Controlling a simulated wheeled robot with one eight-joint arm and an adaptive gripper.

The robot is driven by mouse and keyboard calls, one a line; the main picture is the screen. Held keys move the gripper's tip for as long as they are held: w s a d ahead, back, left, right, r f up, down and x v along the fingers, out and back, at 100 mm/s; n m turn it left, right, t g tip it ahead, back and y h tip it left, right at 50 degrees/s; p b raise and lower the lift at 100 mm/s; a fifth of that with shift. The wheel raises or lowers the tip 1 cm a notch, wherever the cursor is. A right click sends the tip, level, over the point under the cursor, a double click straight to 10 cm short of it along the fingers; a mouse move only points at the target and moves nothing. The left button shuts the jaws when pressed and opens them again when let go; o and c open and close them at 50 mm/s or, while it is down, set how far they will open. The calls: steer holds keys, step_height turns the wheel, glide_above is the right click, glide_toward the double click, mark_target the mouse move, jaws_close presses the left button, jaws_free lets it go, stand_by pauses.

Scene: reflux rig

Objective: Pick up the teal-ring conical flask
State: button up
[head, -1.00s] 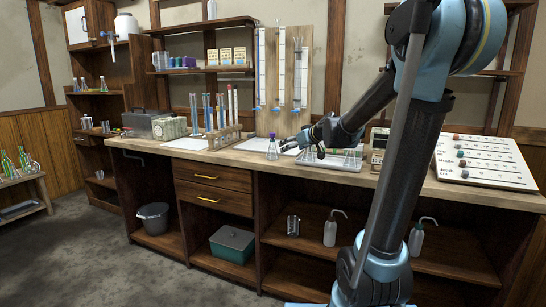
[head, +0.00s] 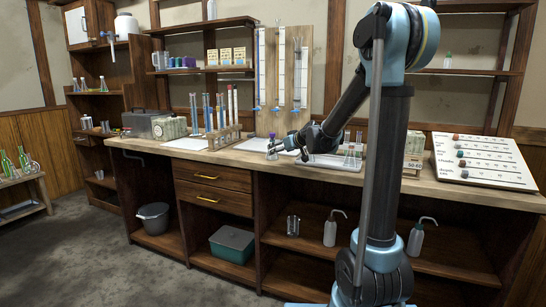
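A small conical flask (head: 272,153) with a purple-topped neck stands on the bench near its front edge. I cannot make out a teal ring on it at this size. My gripper (head: 281,147) reaches in from the right, low over the bench, with its fingertips at the flask and partly covering it. Whether the fingers touch or surround the flask is too small to tell. More conical flasks (head: 349,158) stand in a pale tray (head: 328,162) to the right, partly behind my arm; their ring colours are unclear.
A rack of tubes (head: 222,139) stands left of the flask. Upright boards with glass columns (head: 281,70) stand behind it. A sloped white board with coloured knobs (head: 480,165) is at the right. Pale mats lie on the bench between the rack and tray.

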steer(key=shift+x, duration=4.05)
steer(key=shift+r, duration=0.1)
steer(key=c, duration=1.1)
